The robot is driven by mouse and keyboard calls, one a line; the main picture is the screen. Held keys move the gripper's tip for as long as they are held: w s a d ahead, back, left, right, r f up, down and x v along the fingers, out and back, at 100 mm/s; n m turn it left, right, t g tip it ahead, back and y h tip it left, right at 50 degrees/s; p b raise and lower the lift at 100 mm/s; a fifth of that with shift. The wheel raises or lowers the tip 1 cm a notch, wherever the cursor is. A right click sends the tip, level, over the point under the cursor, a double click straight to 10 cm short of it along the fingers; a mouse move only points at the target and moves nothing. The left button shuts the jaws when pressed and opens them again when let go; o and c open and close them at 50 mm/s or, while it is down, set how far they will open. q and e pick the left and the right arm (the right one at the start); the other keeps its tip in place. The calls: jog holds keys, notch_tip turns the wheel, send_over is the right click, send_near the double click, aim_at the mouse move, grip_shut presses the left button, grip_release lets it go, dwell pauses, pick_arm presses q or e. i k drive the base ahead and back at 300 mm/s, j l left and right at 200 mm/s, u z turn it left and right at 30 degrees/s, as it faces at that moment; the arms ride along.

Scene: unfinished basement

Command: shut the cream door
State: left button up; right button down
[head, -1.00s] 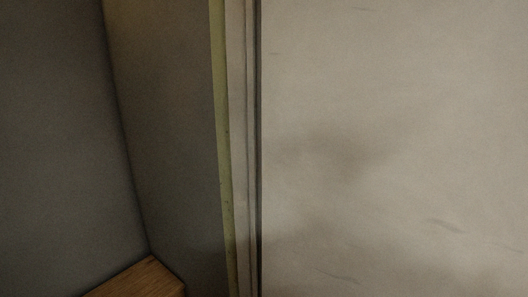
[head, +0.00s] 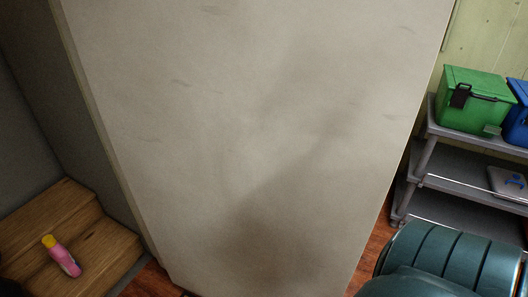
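The cream door (head: 260,130) is a large, plain, scuffed panel filling the middle of the head view. Its top is cut off by the frame, and its lower end reaches close to the reddish wood floor. Its left edge lies beside a grey wall, and a narrow strip runs along that edge. Past its right edge I see shelves and floor, so it appears to stand open. No handle shows, and I cannot tell which edge is hinged. Neither of my grippers is in view.
Wooden steps (head: 85,225) at lower left hold a pink bottle with a yellow cap (head: 61,256). A grey shelf unit (head: 450,160) at right holds a green bin (head: 472,98) and a blue bin (head: 518,113). A teal ribbed object (head: 450,258) fills the lower right corner.

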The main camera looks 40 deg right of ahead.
aim_at(259, 146)
jog(key=k+l+u, duration=0.45)
jog(key=k+l, duration=0.45)
jog(key=k, duration=0.15)
jog(key=k+l+u, duration=0.1)
jog(key=l, duration=0.3)
jog(key=k+l+u, duration=0.15)
jog(key=l, duration=0.25)
jog(key=k+l+u, duration=0.1)
jog(key=l, duration=0.25)
jog(key=k+l+u, duration=0.15)
jog(key=l, duration=0.25)
jog(key=l+u, duration=0.15)
jog(key=l, duration=1.4)
